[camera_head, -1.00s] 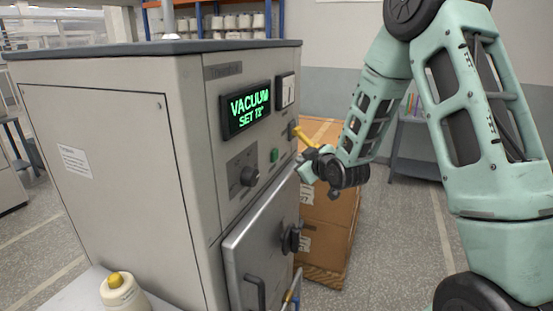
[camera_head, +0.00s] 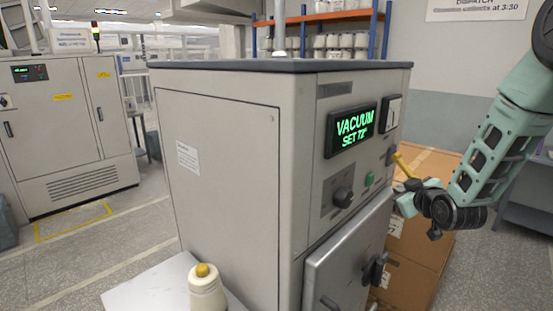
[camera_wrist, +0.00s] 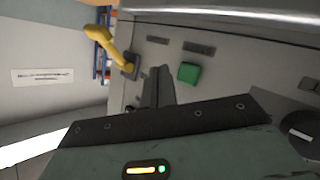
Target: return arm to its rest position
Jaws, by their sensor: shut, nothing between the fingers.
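My arm (camera_head: 500,140) reaches in from the right in the head view, beside the front face of the grey vacuum cabinet (camera_head: 225,150). My gripper (camera_head: 410,198) is at the cabinet's front, near a yellow lever handle (camera_head: 405,165). In the wrist view my gripper (camera_wrist: 158,80) is shut with nothing in it. Its fingers point toward the control panel, between the yellow handle (camera_wrist: 108,45) and a green button (camera_wrist: 189,73). I cannot tell whether the fingers touch the panel.
The cabinet's metal door (camera_head: 345,260) has a dark knob. A cream bobbin with a yellow top (camera_head: 206,290) stands on a pale surface (camera_head: 150,290) at the front. Cardboard boxes (camera_head: 425,262) stand behind my gripper. Open floor (camera_head: 90,255) lies to the left.

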